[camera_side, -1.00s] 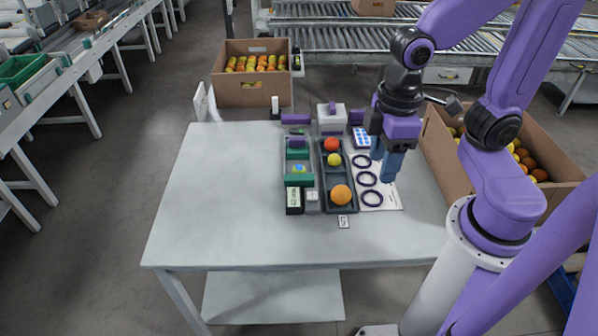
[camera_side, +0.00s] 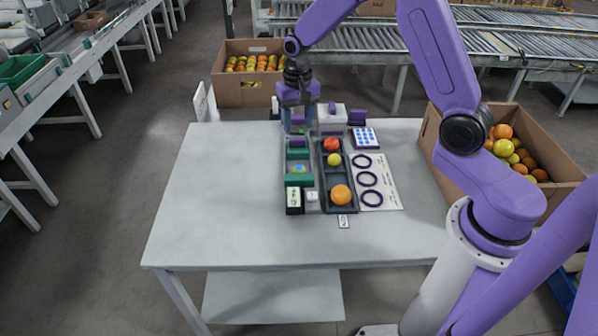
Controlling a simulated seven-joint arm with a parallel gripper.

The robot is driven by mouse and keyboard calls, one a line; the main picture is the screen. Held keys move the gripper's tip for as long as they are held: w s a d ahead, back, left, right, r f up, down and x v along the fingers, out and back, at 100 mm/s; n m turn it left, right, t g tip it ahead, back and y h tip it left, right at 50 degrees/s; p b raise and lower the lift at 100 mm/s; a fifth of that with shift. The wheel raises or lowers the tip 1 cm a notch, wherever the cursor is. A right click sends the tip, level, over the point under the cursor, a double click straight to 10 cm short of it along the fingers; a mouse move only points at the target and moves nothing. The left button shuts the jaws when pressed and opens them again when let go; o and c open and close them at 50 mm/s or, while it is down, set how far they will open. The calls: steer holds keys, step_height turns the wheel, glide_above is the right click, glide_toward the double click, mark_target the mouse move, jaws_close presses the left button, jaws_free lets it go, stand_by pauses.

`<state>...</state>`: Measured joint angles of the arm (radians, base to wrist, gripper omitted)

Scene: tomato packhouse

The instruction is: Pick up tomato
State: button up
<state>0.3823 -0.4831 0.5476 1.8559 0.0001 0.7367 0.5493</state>
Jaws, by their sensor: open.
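A red tomato (camera_side: 331,144) sits in the far compartment of a dark tray (camera_side: 352,206) on the table. A smaller yellow fruit (camera_side: 334,160) lies just in front of it, and a larger orange fruit (camera_side: 341,194) lies in the near compartment. My gripper (camera_side: 298,127) points down over the far end of the table, to the left of and beyond the red tomato. Its blue fingers are apart with nothing seen between them. The fingertips are small in this view, so their exact height cannot be told.
A green-and-grey fixture (camera_side: 299,180) stands left of the tray. A white sheet with dark rings (camera_side: 388,198) lies right of it. Cardboard boxes of fruit stand behind (camera_side: 236,96) and at right (camera_side: 440,155). The table's left side (camera_side: 220,190) is clear.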

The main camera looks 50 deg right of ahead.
steer(key=w+d+f+m, duration=0.1)
steer(key=d, duration=0.1)
glide_above(298, 166)
steer(key=f, duration=1.2)
steer(key=shift+s+f, duration=0.15)
steer(key=shift+s, duration=0.15)
steer(key=shift+w+f, duration=0.15)
steer(key=shift+f, duration=1.25)
steer(key=shift+w+f, duration=0.1)
steer(key=shift+f, duration=1.25)
steer(key=c, duration=0.4)
